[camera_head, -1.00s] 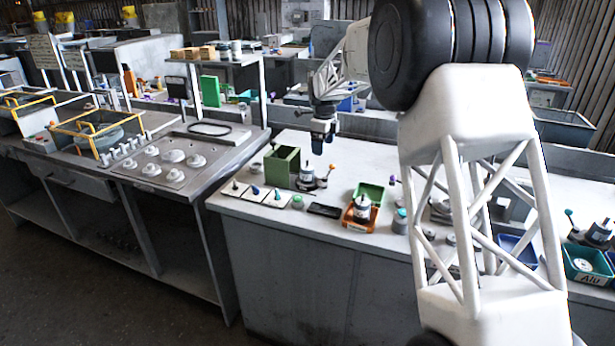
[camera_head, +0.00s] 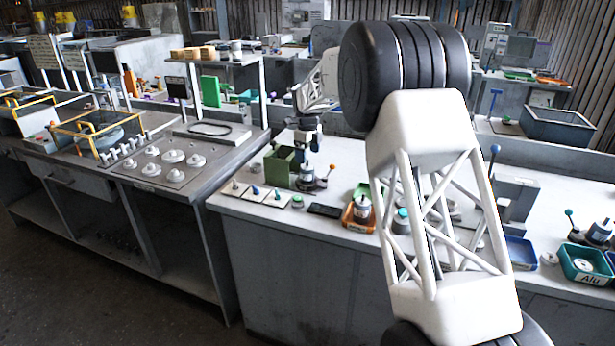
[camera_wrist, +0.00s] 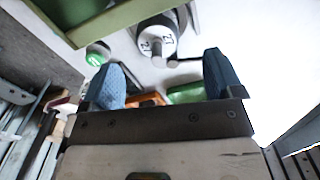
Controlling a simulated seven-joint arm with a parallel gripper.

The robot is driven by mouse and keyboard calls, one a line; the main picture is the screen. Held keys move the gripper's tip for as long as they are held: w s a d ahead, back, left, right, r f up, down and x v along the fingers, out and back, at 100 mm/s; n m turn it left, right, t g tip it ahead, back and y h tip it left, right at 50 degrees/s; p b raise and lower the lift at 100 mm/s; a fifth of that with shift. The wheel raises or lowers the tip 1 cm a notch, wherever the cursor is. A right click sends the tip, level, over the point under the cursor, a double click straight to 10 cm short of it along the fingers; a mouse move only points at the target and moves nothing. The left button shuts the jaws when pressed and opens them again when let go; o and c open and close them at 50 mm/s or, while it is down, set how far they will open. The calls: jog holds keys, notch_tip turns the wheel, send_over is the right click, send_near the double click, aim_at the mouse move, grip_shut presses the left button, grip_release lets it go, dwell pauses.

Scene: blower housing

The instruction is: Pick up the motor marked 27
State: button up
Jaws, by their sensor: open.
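The motor marked 27 (camera_wrist: 157,42) shows in the wrist view as a grey cylinder with a pale top bearing dark numbers. It lies above and between my fingertips in the picture, apart from both. In the head view the motor (camera_head: 306,171) stands upright in a dark stand with an orange-knobbed lever, right of the green box. My gripper (camera_head: 308,146) is just above it in the head view, partly covering the view behind. In the wrist view my gripper (camera_wrist: 165,80) has its two blue fingers spread, with nothing between them.
The green open box (camera_head: 280,166) stands close left of the motor; its rim (camera_wrist: 105,22) crosses the wrist view's top left. Another motor (camera_head: 362,209) sits in an orange tray to the right. Small plates with coloured knobs and a black tray (camera_head: 324,210) line the front edge.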

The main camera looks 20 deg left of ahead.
aim_at(308, 167)
jog(key=shift+f, duration=0.75)
jog(key=shift+f, duration=0.1)
jog(key=shift+s+f, duration=0.2)
jog(key=shift+f, duration=2.3)
jog(key=shift+c, duration=0.4)
jog(key=c, duration=1.2)
jog(key=shift+c, duration=0.2)
jog(key=shift+r, duration=0.25)
